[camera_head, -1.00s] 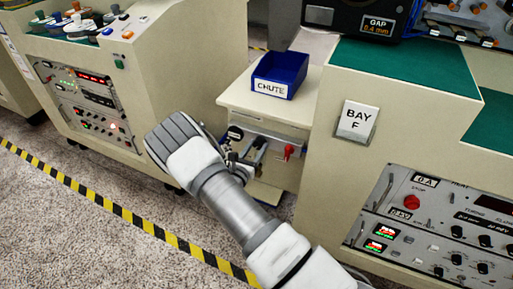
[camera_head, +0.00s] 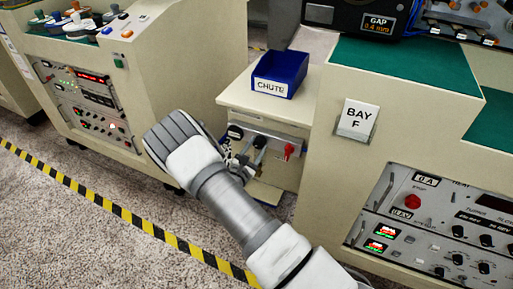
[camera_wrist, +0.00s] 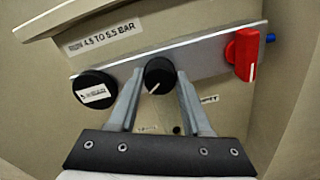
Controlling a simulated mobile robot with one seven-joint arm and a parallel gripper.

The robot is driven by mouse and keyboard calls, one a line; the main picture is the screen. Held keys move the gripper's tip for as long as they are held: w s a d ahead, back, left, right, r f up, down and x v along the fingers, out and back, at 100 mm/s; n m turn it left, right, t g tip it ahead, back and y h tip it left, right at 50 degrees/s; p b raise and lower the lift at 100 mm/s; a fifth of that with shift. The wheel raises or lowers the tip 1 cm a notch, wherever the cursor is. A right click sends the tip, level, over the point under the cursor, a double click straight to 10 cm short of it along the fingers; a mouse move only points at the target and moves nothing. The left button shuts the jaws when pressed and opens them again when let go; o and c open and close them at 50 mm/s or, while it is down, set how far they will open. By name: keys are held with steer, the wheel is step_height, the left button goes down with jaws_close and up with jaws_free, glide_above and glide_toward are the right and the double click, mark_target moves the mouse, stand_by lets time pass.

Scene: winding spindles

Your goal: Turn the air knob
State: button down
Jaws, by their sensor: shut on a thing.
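A black round knob (camera_wrist: 160,77) with a white pointer line sits in the middle of a grey metal strip, in the wrist view. The pointer aims toward the lower left. My gripper (camera_wrist: 158,88) has one finger on each side of this knob and is shut on it. In the head view the knob (camera_head: 260,142) shows just past my gripper (camera_head: 240,157), which my arm partly hides. Writing below the knob is partly covered by the fingers.
A black gauge or cap with a white label (camera_wrist: 96,90) is left of the knob. A red handle (camera_wrist: 243,55) with a blue fitting is at right. A label reads "RUN 4.5 TO 5.5 BAR". A blue CHUTE bin (camera_head: 280,74) stands on top of the cabinet.

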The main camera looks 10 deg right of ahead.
steer(key=shift+m, duration=1)
steer(key=shift+c, duration=1.7)
jaws_free()
steer(key=p+v, duration=0.2)
steer(key=v, duration=1.5)
steer(key=shift+s+a, duration=0.15)
steer(key=shift+s, duration=0.05)
steer(key=shift+r, duration=0.1)
